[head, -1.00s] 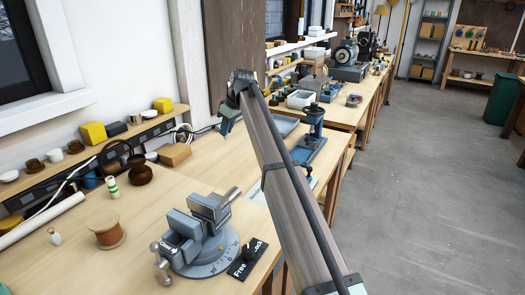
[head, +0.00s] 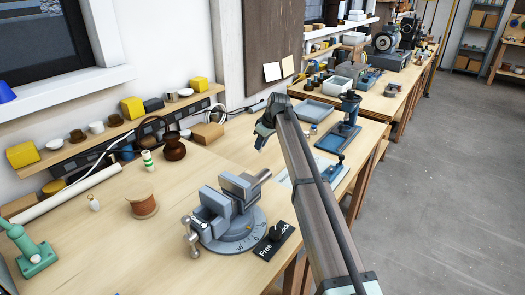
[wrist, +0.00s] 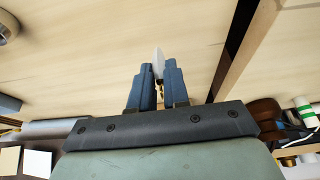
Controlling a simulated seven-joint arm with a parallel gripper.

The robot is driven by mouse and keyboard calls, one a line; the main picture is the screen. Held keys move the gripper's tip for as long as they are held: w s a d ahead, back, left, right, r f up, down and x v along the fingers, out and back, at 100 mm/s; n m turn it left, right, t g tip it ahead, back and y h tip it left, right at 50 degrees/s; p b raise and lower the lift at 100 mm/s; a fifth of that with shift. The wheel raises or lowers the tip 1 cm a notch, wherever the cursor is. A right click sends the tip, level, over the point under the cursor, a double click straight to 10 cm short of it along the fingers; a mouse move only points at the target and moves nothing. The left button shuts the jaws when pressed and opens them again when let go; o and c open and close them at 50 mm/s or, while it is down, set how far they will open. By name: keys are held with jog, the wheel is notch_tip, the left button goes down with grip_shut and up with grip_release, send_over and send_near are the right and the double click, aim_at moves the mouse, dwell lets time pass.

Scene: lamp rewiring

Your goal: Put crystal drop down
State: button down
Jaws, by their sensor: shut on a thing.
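My gripper (head: 262,138) is above the wooden bench, beyond the vise in the head view. In the wrist view my gripper (wrist: 159,76) has its two dark blue fingers close together around a thin pale piece with a bit of gold, the crystal drop (wrist: 158,60). The drop sticks out past the fingertips, and the fingers partly hide it. I cannot make it out in the head view. The bench top (wrist: 85,60) shows beneath the fingers, with no clear contact between drop and bench.
A grey vise (head: 232,215), a thread spool (head: 142,206), a brown pot (head: 174,147) and a small pale gold-topped thing (head: 94,203) stand on the bench. A blue stand (head: 345,128) and tray (head: 314,111) are to the right.

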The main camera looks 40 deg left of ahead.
aim_at(261, 151)
jog(key=shift+f, duration=1.9)
jog(key=shift+f, duration=0.1)
jog(key=c, duration=1.1)
grip_release()
jog(key=v, duration=1.2)
